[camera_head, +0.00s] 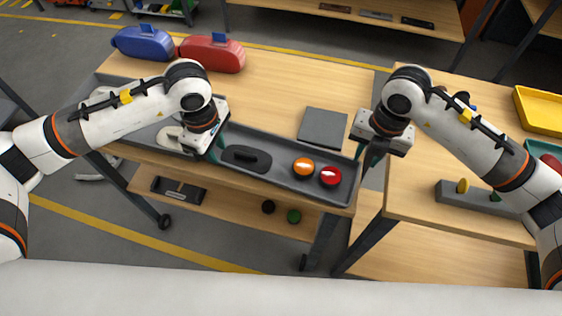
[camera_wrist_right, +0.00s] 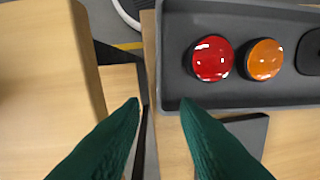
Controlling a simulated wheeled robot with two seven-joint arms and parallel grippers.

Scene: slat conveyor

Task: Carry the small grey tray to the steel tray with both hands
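A grey tray (camera_head: 280,142) with raised walls lies along the front of the wooden table. It holds an orange round piece (camera_head: 303,167), a red round piece (camera_head: 331,176) and a black handled piece (camera_head: 246,158). The grey trough continues left under my left arm; I cannot tell whether that is a separate steel tray. My left gripper (camera_head: 208,157) is at the tray's left part, its fingers mostly hidden. My right gripper (camera_head: 370,160) is at the tray's right end. In the right wrist view its green fingers (camera_wrist_right: 158,106) are apart, near the tray's corner (camera_wrist_right: 170,103).
A flat dark grey plate (camera_head: 323,127) lies behind the tray. Blue (camera_head: 143,42) and red (camera_head: 212,53) cases stand at the back left. A gap separates this table from the right table (camera_head: 425,180), which carries a grey block (camera_head: 465,199) and a yellow bin (camera_head: 540,110).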

